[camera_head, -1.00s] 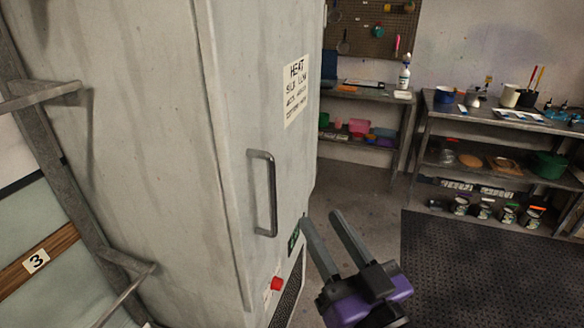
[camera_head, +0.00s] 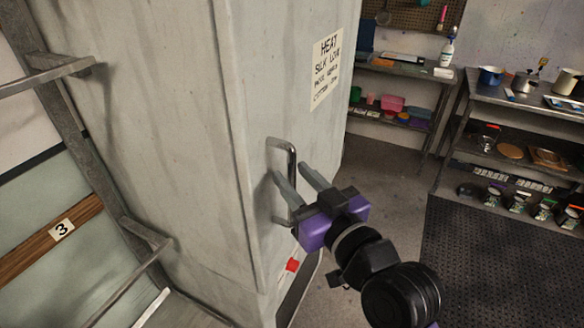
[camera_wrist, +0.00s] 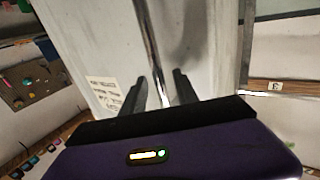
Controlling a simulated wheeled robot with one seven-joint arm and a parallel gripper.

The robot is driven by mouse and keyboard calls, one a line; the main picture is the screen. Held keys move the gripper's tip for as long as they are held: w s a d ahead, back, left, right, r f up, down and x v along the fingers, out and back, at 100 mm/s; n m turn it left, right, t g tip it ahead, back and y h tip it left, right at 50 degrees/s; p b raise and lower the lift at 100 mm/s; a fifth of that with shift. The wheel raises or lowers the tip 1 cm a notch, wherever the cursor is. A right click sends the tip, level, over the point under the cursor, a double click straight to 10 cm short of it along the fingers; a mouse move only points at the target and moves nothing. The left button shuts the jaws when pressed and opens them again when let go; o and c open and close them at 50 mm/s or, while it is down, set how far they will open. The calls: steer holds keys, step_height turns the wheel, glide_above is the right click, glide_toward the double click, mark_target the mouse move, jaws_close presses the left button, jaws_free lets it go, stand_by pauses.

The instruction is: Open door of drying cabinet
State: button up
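The drying cabinet (camera_head: 190,130) is a tall pale grey cabinet, and its door is shut. A vertical metal bar handle (camera_head: 290,160) is on the door, below a paper sign headed HEAT. My gripper (camera_head: 294,172), with purple body and two grey fingers, is open at the handle. In the wrist view the handle (camera_wrist: 153,55) runs down between the two open fingers (camera_wrist: 159,92), which appear one on each side of it. They are not closed on it. The lower part of the handle is partly hidden by my gripper in the head view.
A red knob (camera_head: 292,265) is low on the cabinet, below my gripper. A metal rack (camera_head: 75,130) stands at the left. Shelves with pots and jars (camera_head: 530,95) stand at the right. A dark mat (camera_head: 490,260) and open floor lie right of the cabinet.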

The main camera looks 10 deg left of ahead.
steer(key=shift+w+a, duration=0.45)
steer(key=shift+w, duration=0.15)
jaws_close()
stand_by(1.1)
